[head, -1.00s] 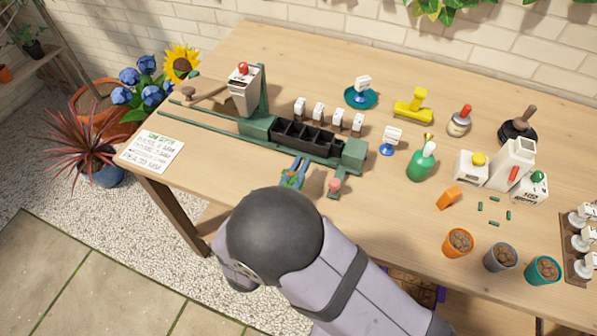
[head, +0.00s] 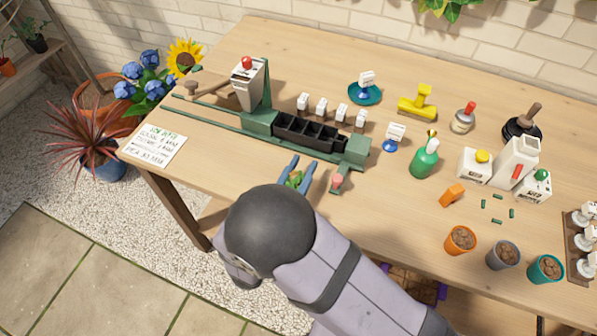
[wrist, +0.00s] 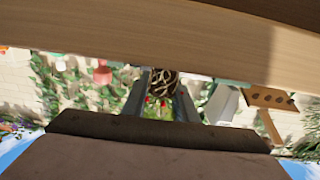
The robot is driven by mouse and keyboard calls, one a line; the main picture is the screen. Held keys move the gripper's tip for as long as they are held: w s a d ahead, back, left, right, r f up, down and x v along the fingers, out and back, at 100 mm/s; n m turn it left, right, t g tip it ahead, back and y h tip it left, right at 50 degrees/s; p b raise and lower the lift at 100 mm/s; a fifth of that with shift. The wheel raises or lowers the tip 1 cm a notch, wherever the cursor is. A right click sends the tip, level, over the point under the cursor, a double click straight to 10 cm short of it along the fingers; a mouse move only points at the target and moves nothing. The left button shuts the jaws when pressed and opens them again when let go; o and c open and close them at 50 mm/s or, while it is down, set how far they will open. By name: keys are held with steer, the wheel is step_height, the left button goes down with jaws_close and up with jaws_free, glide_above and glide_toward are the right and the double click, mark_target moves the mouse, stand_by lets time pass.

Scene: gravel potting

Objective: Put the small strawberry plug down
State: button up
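The small strawberry plug shows as green leaves (head: 294,180) near the table's front edge, in front of the green-and-black tray rig. In the wrist view its dark root ball with pale roots (wrist: 163,82) meets the wooden table's edge, with green leaves and red berries beside it. My gripper (head: 302,164) has its two blue fingers spread on either side of the plug; it also shows in the wrist view (wrist: 162,98). The fingers look open around the plug. Whether one still touches it, I cannot tell. My arm hides part of the table edge.
The black cell tray (head: 308,134) sits in the green rig just behind the gripper. A pink-topped post (head: 337,181) stands close on the right. Orange, grey and teal pots (head: 460,240) stand at the right. Bare table lies left of the gripper.

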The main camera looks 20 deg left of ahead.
steer(key=shift+r, duration=0.2)
steer(key=s+b, duration=0.2)
steer(key=s, duration=1)
steer(key=shift+a, duration=0.15)
